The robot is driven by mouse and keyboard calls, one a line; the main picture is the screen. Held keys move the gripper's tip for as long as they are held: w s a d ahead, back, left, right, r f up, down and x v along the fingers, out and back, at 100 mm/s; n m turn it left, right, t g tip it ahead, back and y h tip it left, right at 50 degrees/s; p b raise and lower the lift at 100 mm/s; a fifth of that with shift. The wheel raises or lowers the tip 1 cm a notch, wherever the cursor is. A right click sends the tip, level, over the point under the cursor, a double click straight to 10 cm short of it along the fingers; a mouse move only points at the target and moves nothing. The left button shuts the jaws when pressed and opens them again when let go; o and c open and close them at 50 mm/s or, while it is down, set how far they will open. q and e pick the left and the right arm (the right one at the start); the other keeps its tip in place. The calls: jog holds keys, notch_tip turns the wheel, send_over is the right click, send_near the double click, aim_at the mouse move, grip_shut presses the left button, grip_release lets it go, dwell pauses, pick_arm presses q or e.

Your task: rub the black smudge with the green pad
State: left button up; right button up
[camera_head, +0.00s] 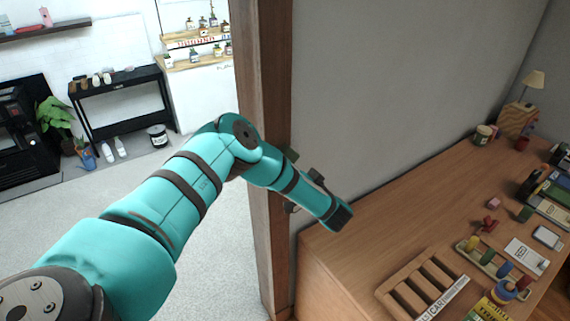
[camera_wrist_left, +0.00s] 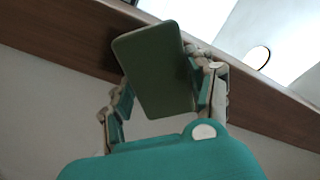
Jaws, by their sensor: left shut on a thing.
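The green pad (camera_wrist_left: 153,62) is a dark green flat rectangle with rounded corners in the left wrist view. My left gripper (camera_wrist_left: 165,92) is shut on it, with a finger on each side, and the pad stands out past the fingertips. In the head view my left arm reaches past the wooden post, and its gripper is mostly hidden behind my own wrist. I cannot make out a black smudge in either view. My right gripper is in neither view.
A wooden post (camera_head: 262,70) stands beside my arm, with a grey wall (camera_head: 385,80) to its right. At left are a black shoe rack (camera_head: 118,85), a plant (camera_head: 52,115) and open pale floor.

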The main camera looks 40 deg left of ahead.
pick_arm(q)
notch_tip(320, 180, down, 7)
jog(key=b, duration=0.4)
dwell(0.4)
jog(key=shift+a, duration=0.1)
jog(key=p+v, duration=0.1)
jog(key=v, duration=0.5)
jog(key=shift+p, duration=0.35)
